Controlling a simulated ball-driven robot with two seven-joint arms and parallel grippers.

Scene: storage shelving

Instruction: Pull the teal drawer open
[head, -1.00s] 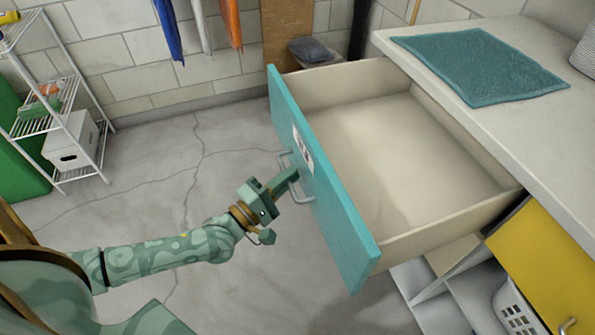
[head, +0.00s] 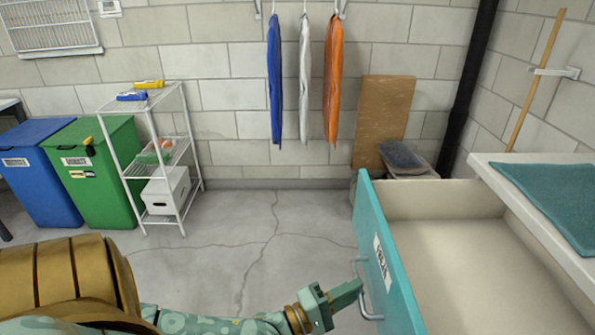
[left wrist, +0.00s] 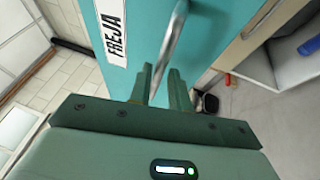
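The teal drawer (head: 385,262) stands pulled out from under a pale worktop at the right of the head view, its empty inside showing. Its front bears a white label; in the left wrist view the label (left wrist: 112,38) reads FREJA. A grey metal bar handle (head: 366,290) is on that front. My left gripper (head: 357,287) is at the handle. In the left wrist view the handle bar (left wrist: 168,50) passes between its two close-set fingers (left wrist: 161,80), which appear shut on it. My right gripper is not in view.
A teal cloth (head: 550,195) lies on the worktop (head: 505,172). A white wire rack (head: 150,130) and green (head: 95,180) and blue (head: 40,165) bins stand at the left. A cardboard piece (head: 383,115) leans on the back wall. The floor left of the drawer is clear.

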